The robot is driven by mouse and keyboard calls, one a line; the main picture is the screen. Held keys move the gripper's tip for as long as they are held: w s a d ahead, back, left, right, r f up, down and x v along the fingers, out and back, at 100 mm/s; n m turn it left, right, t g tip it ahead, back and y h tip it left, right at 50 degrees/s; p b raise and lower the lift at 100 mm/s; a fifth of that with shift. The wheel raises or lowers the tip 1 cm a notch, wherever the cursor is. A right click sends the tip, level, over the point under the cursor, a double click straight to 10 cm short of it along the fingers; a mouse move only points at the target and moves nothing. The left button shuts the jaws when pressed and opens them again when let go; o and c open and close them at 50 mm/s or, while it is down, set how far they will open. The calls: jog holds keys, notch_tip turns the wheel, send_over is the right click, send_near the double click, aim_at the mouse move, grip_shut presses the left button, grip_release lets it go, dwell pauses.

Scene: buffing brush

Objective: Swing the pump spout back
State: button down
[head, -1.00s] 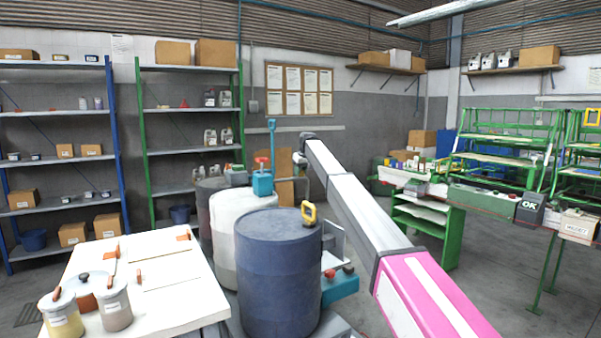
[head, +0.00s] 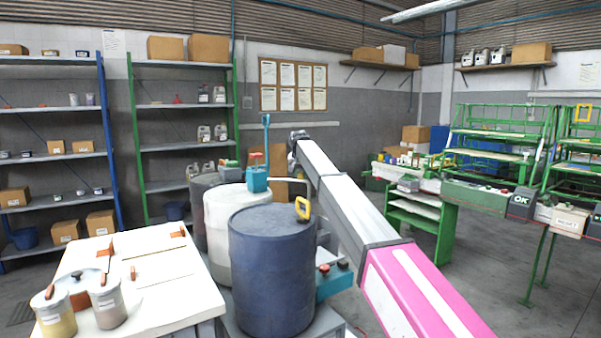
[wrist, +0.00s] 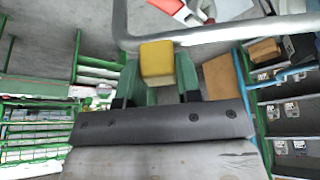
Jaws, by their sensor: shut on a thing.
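The teal pump (head: 257,180) stands upright on the white drum (head: 238,225) in the head view. Its thin grey spout (head: 290,180) runs right and bends down near my arm. In the wrist view, the grey spout (wrist: 215,32) crosses the top and bends at the left. My gripper (wrist: 157,82) is shut on a yellow block (wrist: 157,60) just below the pipe there. I cannot tell how the block joins the pipe. In the head view, my arm hides the gripper's fingers.
A white bench (head: 160,292) holding pots is at left. Green racks stand at right.

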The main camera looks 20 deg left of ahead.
jog(key=shift+s+d+m+h, duration=0.1)
jog(key=shift+s+m+h, duration=0.1)
jog(key=shift+s+m, duration=0.55)
jog(key=shift+s+d+m+h, duration=0.1)
jog(key=shift+s+m+h, duration=0.15)
jog(key=shift+s, duration=0.85)
jog(key=c, duration=0.8)
grip_release()
jog(key=shift+s+a, duration=0.1)
jog(key=shift+s, duration=0.05)
jog(key=v, duration=1)
jog(key=shift+r, duration=0.35)
jog(key=shift+s+f, duration=0.1)
jog(key=shift+s, duration=0.05)
